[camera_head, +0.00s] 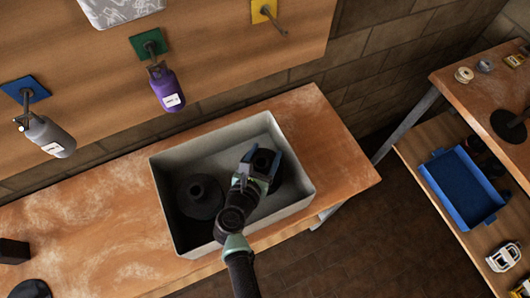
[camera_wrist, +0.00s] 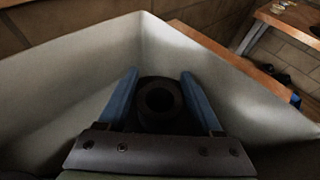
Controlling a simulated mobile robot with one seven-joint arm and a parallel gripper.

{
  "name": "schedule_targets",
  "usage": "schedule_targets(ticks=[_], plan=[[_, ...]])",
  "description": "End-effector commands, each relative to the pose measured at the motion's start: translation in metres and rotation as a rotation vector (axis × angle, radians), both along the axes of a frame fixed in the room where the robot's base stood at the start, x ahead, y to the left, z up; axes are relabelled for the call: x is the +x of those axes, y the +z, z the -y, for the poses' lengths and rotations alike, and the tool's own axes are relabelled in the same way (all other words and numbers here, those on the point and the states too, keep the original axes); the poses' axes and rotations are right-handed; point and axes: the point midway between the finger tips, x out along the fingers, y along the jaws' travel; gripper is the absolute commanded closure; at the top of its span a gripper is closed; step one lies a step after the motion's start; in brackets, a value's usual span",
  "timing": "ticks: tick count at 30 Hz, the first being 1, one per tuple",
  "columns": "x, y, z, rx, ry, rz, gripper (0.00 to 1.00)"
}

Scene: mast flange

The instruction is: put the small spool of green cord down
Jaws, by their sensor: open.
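My gripper (camera_head: 262,170) is inside the grey bin (camera_head: 168,195), toward its right side. In the wrist view its two blue fingers (camera_wrist: 160,105) stand apart. A small dark round thing with a hole in its top (camera_wrist: 159,120) stands upright between them, and it also shows in the head view (camera_head: 264,160). It has the shape of a small spool, but it looks nearly black and I cannot make out green cord. Gaps show between it and the fingers. Its base is hidden, so I cannot see what it rests on.
A larger dark flanged thing (camera_head: 200,194) lies in the bin's left part. Bin walls rise around my gripper. The workbench (camera_head: 334,158) is clear right of the bin. Purple (camera_head: 167,90) and grey (camera_head: 50,137) bottles hang above. A blue tray (camera_head: 461,188) sits on the right shelf.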

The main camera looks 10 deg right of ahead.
Motion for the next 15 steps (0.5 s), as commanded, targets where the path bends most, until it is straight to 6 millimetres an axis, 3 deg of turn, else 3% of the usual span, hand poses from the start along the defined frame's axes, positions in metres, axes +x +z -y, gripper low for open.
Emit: schedule_targets(ticks=[6,15], plan=[[0.0,0.005,0.0,0.0,0.001,0.0,0.33],[-0.043,0.021,-0.021,0.0,0.001,-0.001,0.33]])
